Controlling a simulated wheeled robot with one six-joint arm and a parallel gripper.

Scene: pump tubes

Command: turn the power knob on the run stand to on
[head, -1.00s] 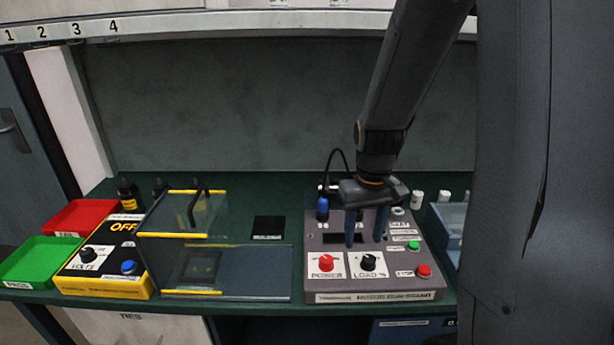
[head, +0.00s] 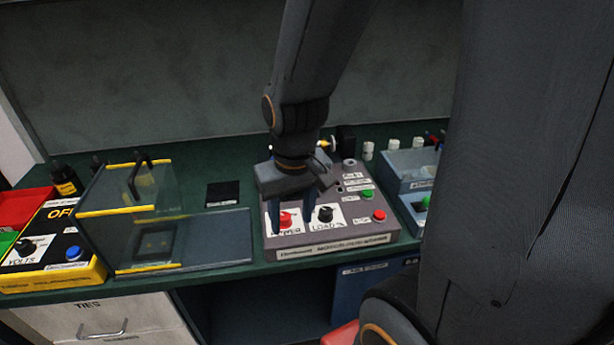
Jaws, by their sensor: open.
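The run stand (head: 345,243) is a grey box with a sloped top on the green bench, right of the picture's middle. Its red power knob (head: 285,220) sits on a white label at the left front. A black load knob (head: 325,214) is just right of it. My gripper (head: 291,216) points down with its two blue-grey fingers apart, one on each side of the power knob in this view. I cannot tell whether the fingers touch the knob or are still above it. The gripper body hides the back left part of the stand.
Green (head: 367,194) and red (head: 379,216) buttons sit on the stand's right side. A clear shield box with yellow edges (head: 130,209) stands to the left, beside a yellow-black volts box (head: 50,247). A blue-grey bin (head: 408,170) stands to the right.

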